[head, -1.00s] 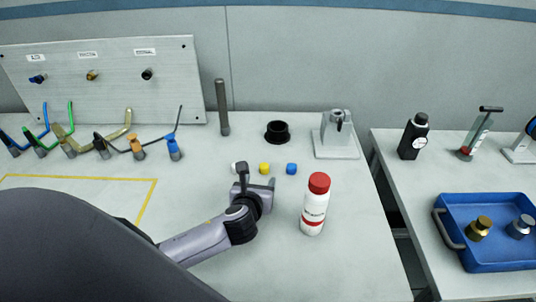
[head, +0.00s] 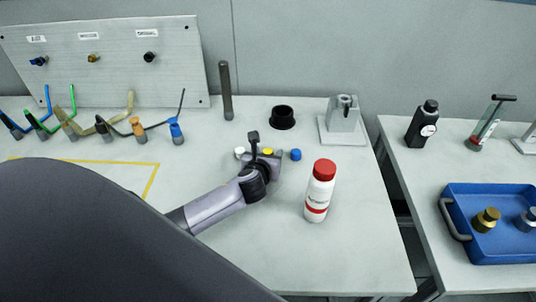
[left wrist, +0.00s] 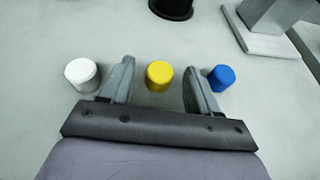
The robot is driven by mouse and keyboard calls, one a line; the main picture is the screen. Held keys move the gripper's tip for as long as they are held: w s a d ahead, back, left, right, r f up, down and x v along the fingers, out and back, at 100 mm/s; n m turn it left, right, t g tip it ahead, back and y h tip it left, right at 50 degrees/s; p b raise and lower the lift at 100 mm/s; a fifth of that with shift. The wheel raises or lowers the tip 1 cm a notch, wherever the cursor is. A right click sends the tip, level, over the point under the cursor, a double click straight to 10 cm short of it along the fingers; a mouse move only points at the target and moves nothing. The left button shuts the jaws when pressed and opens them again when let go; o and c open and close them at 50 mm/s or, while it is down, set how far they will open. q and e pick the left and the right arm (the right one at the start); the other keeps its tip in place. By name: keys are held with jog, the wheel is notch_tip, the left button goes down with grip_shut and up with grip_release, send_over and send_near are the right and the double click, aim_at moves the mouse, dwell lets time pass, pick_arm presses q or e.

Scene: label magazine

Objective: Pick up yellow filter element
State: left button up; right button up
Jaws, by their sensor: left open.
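The yellow filter element (left wrist: 159,77) is a small cylinder standing upright on the table. In the left wrist view it stands between the two open fingers of my left gripper (left wrist: 157,85), with a gap on each side. In the head view the yellow element (head: 268,152) is partly hidden by my left gripper (head: 264,157). A white element (left wrist: 82,74) stands just outside the left finger, and a blue one (left wrist: 221,77) just outside the right finger. My right gripper is not in view.
A white bottle with a red cap (head: 319,190) stands right of my left gripper. A black ring-shaped cup (head: 282,117) and a grey fixture (head: 343,119) stand behind. Bent coloured tools line the left. A blue tray (head: 490,245) is on the right table.

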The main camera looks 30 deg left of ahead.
pick_arm(q)
jog(key=shift+w, duration=0.1)
jog(key=c, duration=1.1)
